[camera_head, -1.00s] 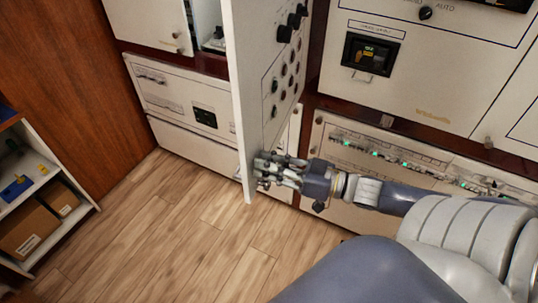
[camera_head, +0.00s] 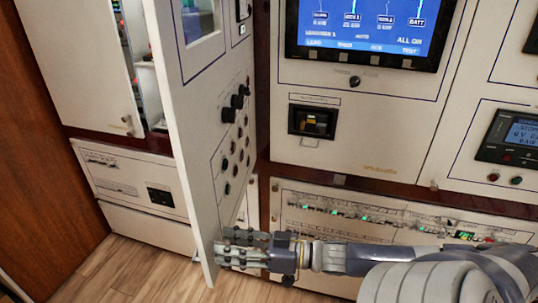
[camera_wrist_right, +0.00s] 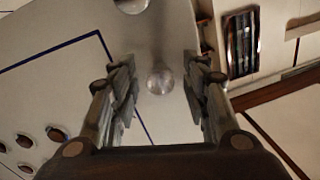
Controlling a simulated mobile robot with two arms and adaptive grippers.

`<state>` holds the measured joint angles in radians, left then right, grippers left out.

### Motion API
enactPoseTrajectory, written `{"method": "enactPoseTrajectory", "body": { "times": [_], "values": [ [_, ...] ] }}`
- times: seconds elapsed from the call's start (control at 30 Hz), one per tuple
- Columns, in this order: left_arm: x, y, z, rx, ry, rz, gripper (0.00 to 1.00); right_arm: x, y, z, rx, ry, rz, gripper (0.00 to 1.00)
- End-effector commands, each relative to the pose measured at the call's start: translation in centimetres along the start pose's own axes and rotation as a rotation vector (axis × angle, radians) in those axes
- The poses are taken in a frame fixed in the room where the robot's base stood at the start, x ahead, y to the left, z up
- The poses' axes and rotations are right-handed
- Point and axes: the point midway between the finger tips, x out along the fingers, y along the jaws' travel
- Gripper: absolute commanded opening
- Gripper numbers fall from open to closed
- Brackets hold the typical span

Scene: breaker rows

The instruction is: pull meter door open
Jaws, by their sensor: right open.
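The meter door (camera_head: 200,130) is a tall pale panel with black knobs and a blue outline, standing swung out from the cabinet in the head view. My right gripper (camera_head: 229,248) is at its lower part, close to the free edge. In the right wrist view the right gripper (camera_wrist_right: 157,85) is open, its two fingers on either side of a small round metal knob (camera_wrist_right: 160,80) on the door face (camera_wrist_right: 60,30). I cannot tell whether the fingers touch the door. My left gripper is not in view.
A cabinet with a lit blue screen (camera_head: 365,30) and a small dark meter (camera_head: 312,122) stands behind and right of the door. A lower panel with green lights (camera_head: 400,215) runs behind my right arm. Another door (camera_head: 75,65) is at left. Wooden floor (camera_head: 120,270) shows lower left.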

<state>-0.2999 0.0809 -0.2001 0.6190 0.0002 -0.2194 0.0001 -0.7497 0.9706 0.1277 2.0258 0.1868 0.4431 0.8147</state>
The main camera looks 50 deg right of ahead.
Motion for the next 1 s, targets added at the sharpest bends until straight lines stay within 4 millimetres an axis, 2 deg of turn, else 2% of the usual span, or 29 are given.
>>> {"method": "enactPoseTrajectory", "body": {
  "times": [0.6,0.8,1.0],
  "values": [
    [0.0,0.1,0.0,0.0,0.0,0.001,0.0,-8.7,0.0,0.1,0.002,-0.001,0.003,0.43],
    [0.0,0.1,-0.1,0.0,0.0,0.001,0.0,-10.5,0.0,-0.1,-0.001,0.005,0.0,0.43],
    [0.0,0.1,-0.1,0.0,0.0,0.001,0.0,-11.2,0.0,0.0,0.0,-0.001,-0.001,0.43]
  ]
}}
